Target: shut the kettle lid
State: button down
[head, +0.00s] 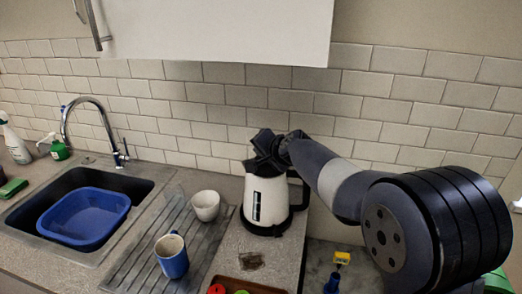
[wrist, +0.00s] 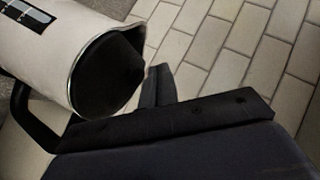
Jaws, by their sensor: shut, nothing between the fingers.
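The white kettle (head: 268,200) with a black base and black handle stands upright on the counter. In the wrist view the kettle (wrist: 45,50) fills the upper left, its metal rim around a dark top. I cannot tell whether that dark area is the lid or the open inside. My gripper (head: 262,145) is over the kettle's top in the head view and hides most of it. In the wrist view my gripper (wrist: 158,85) is shut and empty, its fingers close beside the kettle's rim. I cannot tell whether they touch it.
A white cup (head: 205,205) and a blue mug (head: 171,257) stand on the drainer left of the kettle. A blue basin (head: 84,218) sits in the sink. A brown tray (head: 255,287) lies in front. The tiled wall (head: 230,105) is close behind.

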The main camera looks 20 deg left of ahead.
dwell(0.3)
jog(key=b+v, duration=0.2)
jog(key=v, duration=0.8)
jog(key=shift+s+d+r, duration=0.15)
jog(key=shift+s+d, duration=0.1)
jog(key=shift+d, duration=0.05)
jog(key=shift+w+a, duration=0.1)
jog(key=p+x, duration=0.2)
jog(key=x, duration=0.8)
jog(key=shift+w+a, duration=0.15)
jog(key=shift+a, duration=0.05)
jog(key=shift+d, duration=0.1)
